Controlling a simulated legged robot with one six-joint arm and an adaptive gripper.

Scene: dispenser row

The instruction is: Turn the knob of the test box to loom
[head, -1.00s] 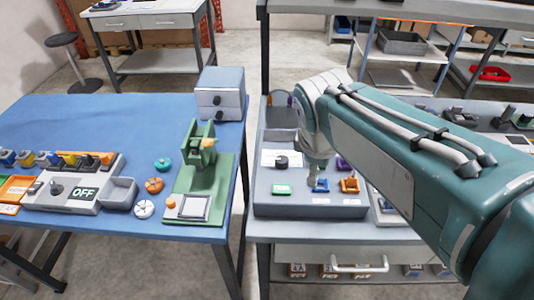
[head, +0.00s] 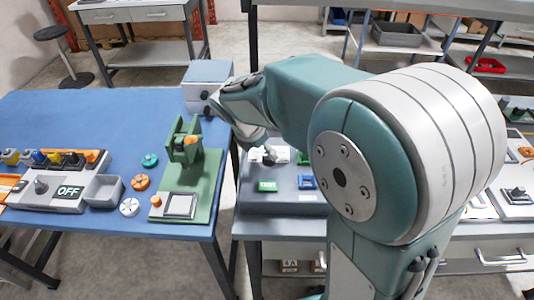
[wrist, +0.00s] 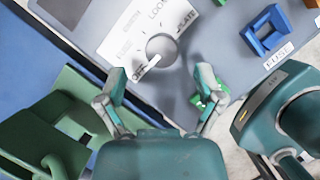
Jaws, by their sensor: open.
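The test box (head: 285,204) is a grey box on the right bench, partly hidden by my arm in the head view. Its round grey knob (wrist: 162,48) sits on a white label plate (wrist: 118,42) in the wrist view. The word LOOM stands above the knob, away from the pointer. My gripper (wrist: 161,80) is open and empty, with one finger to each side below the knob. The fingers appear apart from it. In the head view the gripper is over the box's back left part.
A green press (head: 186,165) stands on the blue table (head: 90,118), close to the left of my gripper. A blue block (wrist: 266,32) and a green piece are on the box. A grey drawer unit (head: 205,85) stands behind. Another box with an OFF display (head: 68,191) is far left.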

